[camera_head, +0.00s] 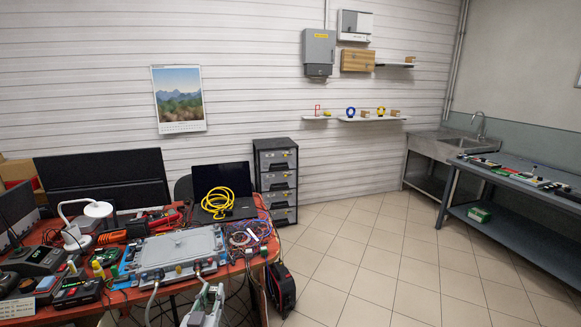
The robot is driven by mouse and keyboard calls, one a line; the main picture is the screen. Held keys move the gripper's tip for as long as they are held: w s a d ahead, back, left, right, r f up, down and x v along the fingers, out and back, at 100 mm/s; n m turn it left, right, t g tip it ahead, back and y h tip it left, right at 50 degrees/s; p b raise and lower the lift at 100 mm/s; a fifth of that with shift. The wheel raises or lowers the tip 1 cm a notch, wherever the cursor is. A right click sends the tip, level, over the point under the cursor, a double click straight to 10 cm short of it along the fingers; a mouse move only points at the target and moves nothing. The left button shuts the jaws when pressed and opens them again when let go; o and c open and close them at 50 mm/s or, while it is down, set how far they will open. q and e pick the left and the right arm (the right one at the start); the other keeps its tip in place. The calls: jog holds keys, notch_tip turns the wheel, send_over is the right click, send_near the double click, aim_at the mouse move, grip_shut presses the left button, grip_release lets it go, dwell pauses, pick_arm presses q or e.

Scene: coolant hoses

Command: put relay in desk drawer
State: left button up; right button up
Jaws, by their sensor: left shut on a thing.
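My left gripper (211,291) is at the bottom of the head view, in front of the desk's front edge and partly cut off by the frame. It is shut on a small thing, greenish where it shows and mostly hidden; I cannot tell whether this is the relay. No other relay can be made out for certain among the small parts on the desk. A black drawer cabinet (276,142) with several grey drawer fronts stands on the floor behind the desk's right end. Its drawers look shut. No drawer shows in the desk itself. My right gripper is not in view.
The red-topped desk (50,313) is crowded: a grey metal plate with hoses (180,250), a yellow coiled cable (217,201) on a laptop, a white lamp (98,209), meters and wires. A black case (281,288) stands beside it. The tiled floor (365,250) to the right is clear.

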pick_arm(q)
jog(key=s+f+b, duration=0.1)
jog(key=s+f, duration=0.5)
jog(key=f, duration=0.4)
jog(key=shift+f, duration=0.15)
jog(key=shift+s, duration=0.1)
dwell(1.6)
